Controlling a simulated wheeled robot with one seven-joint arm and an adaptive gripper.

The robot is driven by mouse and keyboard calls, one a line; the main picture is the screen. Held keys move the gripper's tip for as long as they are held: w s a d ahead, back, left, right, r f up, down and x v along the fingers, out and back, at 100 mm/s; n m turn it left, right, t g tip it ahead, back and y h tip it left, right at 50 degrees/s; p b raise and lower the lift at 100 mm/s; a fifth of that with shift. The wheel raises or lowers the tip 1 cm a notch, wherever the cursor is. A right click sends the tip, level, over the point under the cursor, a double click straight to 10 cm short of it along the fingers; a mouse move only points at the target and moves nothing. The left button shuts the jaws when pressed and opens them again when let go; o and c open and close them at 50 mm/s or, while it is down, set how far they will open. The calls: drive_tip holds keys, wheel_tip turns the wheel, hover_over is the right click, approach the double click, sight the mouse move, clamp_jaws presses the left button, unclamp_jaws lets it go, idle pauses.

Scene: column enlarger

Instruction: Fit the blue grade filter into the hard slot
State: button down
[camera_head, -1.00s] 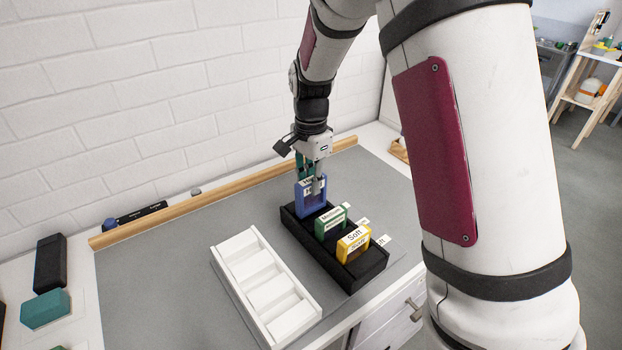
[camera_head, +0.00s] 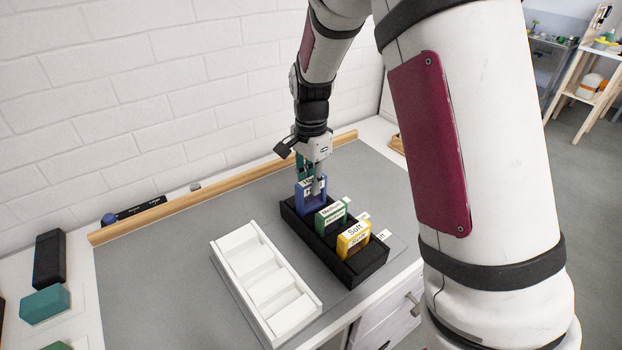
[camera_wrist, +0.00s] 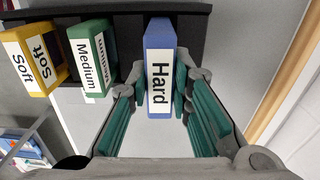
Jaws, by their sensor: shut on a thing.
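The blue filter (camera_head: 310,197), labelled "Hard", stands upright at the far end of the black slotted rack (camera_head: 350,273). My gripper (camera_head: 312,184) is shut on its upper part from above. In the wrist view the blue filter (camera_wrist: 160,75) sits between the green finger pads (camera_wrist: 181,90). Its lower edge is at or within the far slot; the wrist view hides how deep it is. The green "Medium" filter (camera_head: 331,219) and the yellow "Soft" filter (camera_head: 353,241) stand in the rack's other slots, apart from my gripper.
A white empty slotted tray (camera_head: 228,282) lies left of the rack on the grey mat (camera_head: 165,255). A wooden strip (camera_head: 215,197) runs along the wall side. A teal block (camera_head: 45,303) and black block (camera_head: 50,260) are at far left. Mat left of the tray is clear.

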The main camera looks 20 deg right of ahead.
drive_tip(key=shift+f+b, duration=0.35)
drive_tip(key=shift+f, duration=1.25)
idle(0.3)
drive_tip(key=c, duration=1.4)
unclamp_jaws()
drive_tip(key=shift+o, duration=0.2)
drive_tip(key=shift+r+p, duration=1.35)
drive_tip(key=shift+r, duration=2.6)
drive_tip(key=shift+r, duration=0.15)
